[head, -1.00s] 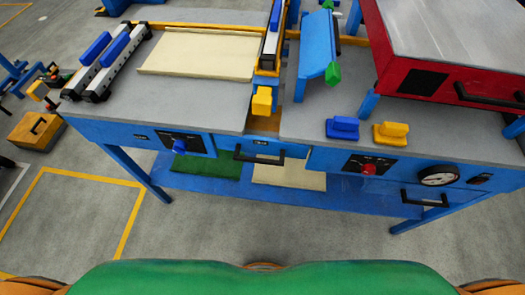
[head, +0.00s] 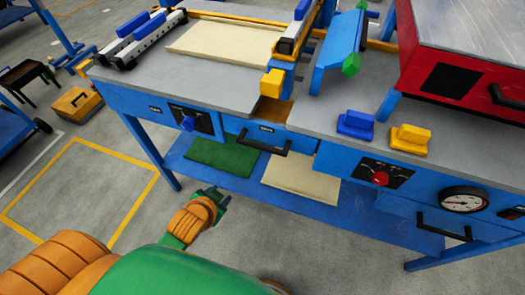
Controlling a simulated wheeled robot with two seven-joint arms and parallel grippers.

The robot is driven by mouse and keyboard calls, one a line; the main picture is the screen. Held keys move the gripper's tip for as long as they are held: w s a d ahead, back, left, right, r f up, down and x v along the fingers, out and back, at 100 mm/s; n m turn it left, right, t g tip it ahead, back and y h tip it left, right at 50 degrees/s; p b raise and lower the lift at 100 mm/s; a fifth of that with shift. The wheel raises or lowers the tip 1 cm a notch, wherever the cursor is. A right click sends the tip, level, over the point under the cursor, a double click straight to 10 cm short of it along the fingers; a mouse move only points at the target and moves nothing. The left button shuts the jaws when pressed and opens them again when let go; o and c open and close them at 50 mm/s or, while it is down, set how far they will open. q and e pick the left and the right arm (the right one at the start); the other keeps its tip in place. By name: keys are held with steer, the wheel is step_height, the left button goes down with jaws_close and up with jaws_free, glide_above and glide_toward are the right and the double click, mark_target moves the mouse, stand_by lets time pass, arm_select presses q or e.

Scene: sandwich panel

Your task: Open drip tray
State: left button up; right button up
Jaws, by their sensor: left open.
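The drip tray looks like the small blue drawer front (head: 236,128) in the middle of the bench, with a black bar handle (head: 262,143). Its front appears flush with the bench, and its small label is too small to read. My left gripper (head: 218,196), dark with an orange wrist, is open and empty. It is in front of the bench, below and left of the handle in the picture, apart from it. My right gripper is out of view.
The grey bench top (head: 200,80) carries a cream panel (head: 228,46), a blue clamp (head: 355,122) and a yellow clamp (head: 410,137). A blue knob (head: 187,123) and a red knob (head: 380,179) flank the drawer. A lower shelf (head: 330,207) holds green and cream sheets.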

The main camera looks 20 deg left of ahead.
mark_target(258, 149)
arm_select(q)
steer(key=w+r+m+t+h, duration=0.2)
steer(key=w+r+m, duration=0.1)
steer(key=m, duration=0.2)
steer(key=w+r+m+t+h, duration=0.3)
steer(key=r+m, duration=0.1)
steer(key=m, duration=0.1)
steer(key=w+d+r+m+t+h, duration=0.1)
steer(key=w+r+m+t+h, duration=0.2)
steer(key=w+r+m, duration=0.1)
steer(key=shift+r+m, duration=0.25)
steer(key=shift+m, duration=0.35)
steer(key=s+m+g+h, duration=0.1)
steer(key=m+h, duration=0.1)
steer(key=s+d+m+g+h, duration=0.1)
steer(key=m+h, duration=0.1)
steer(key=m, duration=0.1)
steer(key=s+d+m+g+h, duration=0.1)
steer(key=m+h, duration=0.1)
steer(key=shift+s+m, duration=0.25)
steer(key=shift+m, duration=0.15)
steer(key=shift+g, duration=0.4)
steer(key=p+x, duration=0.1)
steer(key=x, duration=0.6)
steer(key=shift+s+d+r, duration=0.15)
steer(key=shift+d+r, duration=0.05)
jaws_close()
